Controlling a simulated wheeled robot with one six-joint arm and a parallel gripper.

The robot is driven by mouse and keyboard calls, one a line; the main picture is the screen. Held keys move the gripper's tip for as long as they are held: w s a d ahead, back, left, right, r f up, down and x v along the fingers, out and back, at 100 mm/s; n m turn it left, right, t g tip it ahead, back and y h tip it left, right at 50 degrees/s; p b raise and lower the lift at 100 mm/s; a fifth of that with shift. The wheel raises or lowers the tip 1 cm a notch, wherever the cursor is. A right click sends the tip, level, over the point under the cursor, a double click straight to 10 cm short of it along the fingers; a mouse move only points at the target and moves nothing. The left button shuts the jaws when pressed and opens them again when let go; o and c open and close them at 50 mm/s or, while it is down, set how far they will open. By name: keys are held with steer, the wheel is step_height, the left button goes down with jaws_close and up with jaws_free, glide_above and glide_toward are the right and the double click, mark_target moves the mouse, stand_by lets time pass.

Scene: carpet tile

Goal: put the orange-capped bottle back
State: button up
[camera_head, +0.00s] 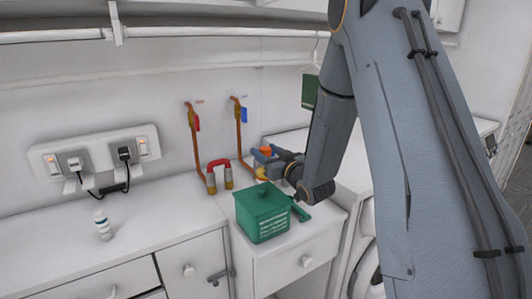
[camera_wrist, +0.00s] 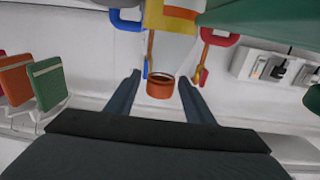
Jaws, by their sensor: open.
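The orange-capped bottle (camera_head: 261,172) stands on the white counter behind the green box, partly hidden by my gripper; its orange cap and a yellow part show. In the wrist view, which looks upside down, its orange cap (camera_wrist: 160,89) lies between my two fingers, with a pale body and yellow label (camera_wrist: 168,18) above it in the picture. My gripper (camera_head: 270,158) is open at the bottle's upper part, with a finger on either side of the cap in the picture. I cannot tell whether the fingers touch it.
A green lidded box (camera_head: 262,215) stands just in front of the bottle. A red horseshoe-shaped thing (camera_head: 218,174) stands to its left. Orange pipes with red and blue handles (camera_head: 240,125) rise on the wall behind. A small white bottle (camera_head: 102,224) stands far left; the counter between is clear.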

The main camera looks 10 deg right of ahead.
steer(key=shift+s, duration=0.1)
steer(key=shift+o, duration=0.6)
steer(key=b+v, duration=0.3)
steer(key=v, duration=0.4)
steer(key=shift+o, duration=0.2)
steer(key=shift+s+d+b, duration=0.1)
steer(key=shift+s+b, duration=0.15)
steer(key=shift+b, duration=0.15)
steer(key=shift+n+y, duration=0.4)
steer(key=shift+y, duration=0.2)
steer(key=shift+f+b+x, duration=0.25)
steer(key=shift+b+x, duration=0.05)
steer(key=shift+x, duration=1.05)
steer(key=shift+f+b+x, duration=0.25)
steer(key=shift+b+x, duration=0.1)
steer(key=shift+x, duration=0.95)
steer(key=shift+f+b+x, duration=0.3)
steer(key=shift+x, duration=1.05)
steer(key=shift+w+d, duration=0.1)
steer(key=shift+d, duration=0.05)
steer(key=shift+c, duration=0.4)
